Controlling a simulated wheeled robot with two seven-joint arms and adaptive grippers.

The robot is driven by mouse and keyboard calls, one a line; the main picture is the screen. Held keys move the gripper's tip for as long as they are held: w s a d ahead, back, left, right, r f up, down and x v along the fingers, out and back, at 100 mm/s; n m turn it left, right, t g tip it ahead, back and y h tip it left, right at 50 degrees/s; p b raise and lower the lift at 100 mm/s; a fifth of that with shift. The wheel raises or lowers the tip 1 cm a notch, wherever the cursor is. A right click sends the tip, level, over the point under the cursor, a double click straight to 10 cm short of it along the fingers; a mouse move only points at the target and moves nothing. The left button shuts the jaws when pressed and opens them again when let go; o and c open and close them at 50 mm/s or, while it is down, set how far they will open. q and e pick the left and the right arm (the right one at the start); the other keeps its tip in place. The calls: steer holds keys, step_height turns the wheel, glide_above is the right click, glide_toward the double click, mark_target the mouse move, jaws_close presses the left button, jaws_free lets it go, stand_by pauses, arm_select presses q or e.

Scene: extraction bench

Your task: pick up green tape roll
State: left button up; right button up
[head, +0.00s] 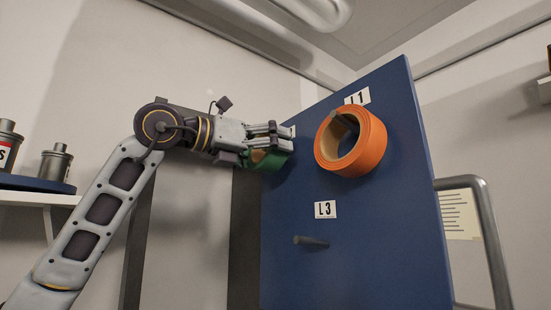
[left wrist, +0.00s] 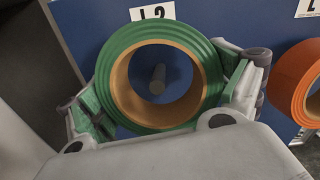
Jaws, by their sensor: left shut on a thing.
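The green tape roll (left wrist: 208,88) has a brown cardboard core and fills the middle of the left wrist view, in front of the blue board under the label L 2. My left gripper (left wrist: 168,97) is shut on it, with a finger at each side of its rim. A grey peg (left wrist: 158,78) shows through the core's hole; I cannot tell whether the roll is still around it. In the head view, the left gripper (head: 268,142) partly hides the green roll (head: 265,160) at the board's left edge. My right gripper is not in view.
The blue board (head: 370,230) carries an orange tape roll (head: 372,150) on a peg under L 1, close to the right of my left gripper. An empty peg (head: 311,242) sticks out below L 3. Metal canisters (head: 57,162) stand on a shelf at the left.

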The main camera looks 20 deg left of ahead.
arm_select(q)
steer(key=b+v, duration=0.2)
steer(key=v, duration=1.4)
steer(key=shift+a, duration=0.25)
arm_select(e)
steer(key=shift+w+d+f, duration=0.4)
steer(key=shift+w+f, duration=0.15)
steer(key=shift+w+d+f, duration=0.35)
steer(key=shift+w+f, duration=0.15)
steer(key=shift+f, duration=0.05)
